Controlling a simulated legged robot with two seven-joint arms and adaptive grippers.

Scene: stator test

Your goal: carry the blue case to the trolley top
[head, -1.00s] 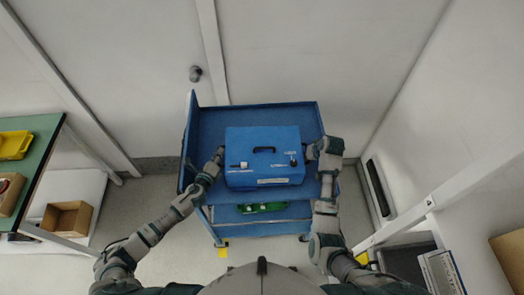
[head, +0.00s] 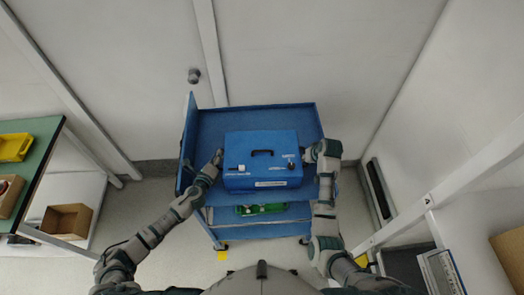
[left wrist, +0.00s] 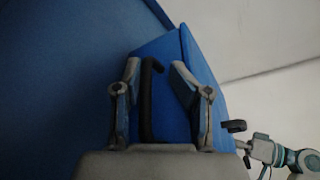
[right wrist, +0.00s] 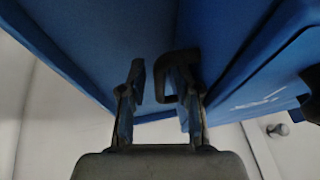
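The blue case (head: 262,180) is upright over the blue trolley top (head: 222,125) and appears to rest on it; its underside is hidden. It has a black top handle and small fittings on top. My left gripper (head: 217,160) is at the case's left side. In the left wrist view its fingers (left wrist: 155,75) stand apart on either side of a black side handle (left wrist: 148,110). My right gripper (head: 312,154) is at the right side. In the right wrist view its fingers (right wrist: 160,75) are apart, with another black side handle (right wrist: 163,72) at the tips, close to the right finger.
The trolley's lower shelf holds a green item (head: 262,209). A green-topped bench (head: 40,145) with a yellow bin (head: 14,147) stands at left, above a cardboard box (head: 67,220). A white frame (head: 430,203) is at right. Walls close in behind the trolley.

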